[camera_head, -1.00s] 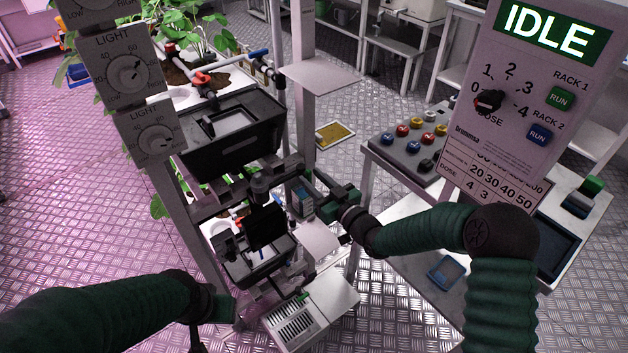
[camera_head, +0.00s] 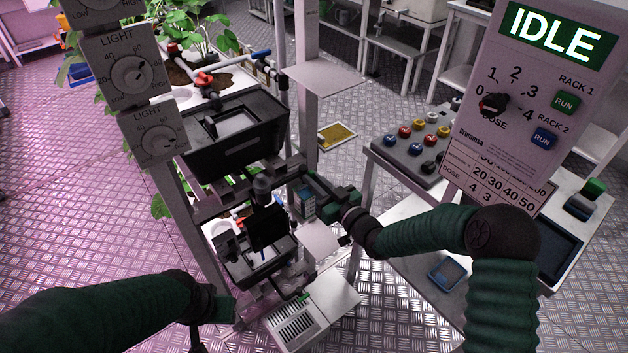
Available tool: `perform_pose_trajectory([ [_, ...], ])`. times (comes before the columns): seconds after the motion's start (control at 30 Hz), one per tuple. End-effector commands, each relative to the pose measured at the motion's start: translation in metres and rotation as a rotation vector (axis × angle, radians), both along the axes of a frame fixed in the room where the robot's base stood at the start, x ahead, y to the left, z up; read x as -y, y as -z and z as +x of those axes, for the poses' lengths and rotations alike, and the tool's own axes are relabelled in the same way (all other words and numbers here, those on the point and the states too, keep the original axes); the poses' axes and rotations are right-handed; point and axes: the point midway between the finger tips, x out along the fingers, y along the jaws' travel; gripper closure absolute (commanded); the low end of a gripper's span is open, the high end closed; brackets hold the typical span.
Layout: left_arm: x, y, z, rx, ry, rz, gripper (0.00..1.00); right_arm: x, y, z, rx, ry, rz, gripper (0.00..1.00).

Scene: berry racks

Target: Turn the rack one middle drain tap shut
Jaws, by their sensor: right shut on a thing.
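My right gripper (camera_head: 292,186) reaches in from the right to the right side of rack one (camera_head: 302,80), at its middle level, below the black tub (camera_head: 208,158). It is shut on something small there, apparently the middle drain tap. The tap itself is hidden behind the dark fingers and gripper body, so its handle angle cannot be read. My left gripper (camera_head: 222,304) hangs low at the lower left, apart from the rack parts; its jaws are too dark to read.
A control panel (camera_head: 500,140) reading IDLE stands at the right, beside a button box (camera_head: 400,152) on a table. Light dials (camera_head: 130,72) hang at the upper left. A grey grated box (camera_head: 335,298) lies below the rack. Red and blue pipe fittings (camera_head: 203,79) sit above the tub.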

Motion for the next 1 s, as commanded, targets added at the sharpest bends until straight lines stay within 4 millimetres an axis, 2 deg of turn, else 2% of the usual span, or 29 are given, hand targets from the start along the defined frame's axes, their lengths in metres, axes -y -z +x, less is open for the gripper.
perform_pose_trajectory([
  [0.27, 0.000, -0.010, 0.000, 0.000, 0.000, 0.000, 0.64, 0.002, 0.001, 0.000, -0.108, 0.002, 0.139, 1.00],
  [1.0, 0.000, -0.035, 0.000, 0.000, 0.000, 0.000, 0.64, 0.006, 0.005, 0.002, -0.521, 0.006, 0.706, 1.00],
])
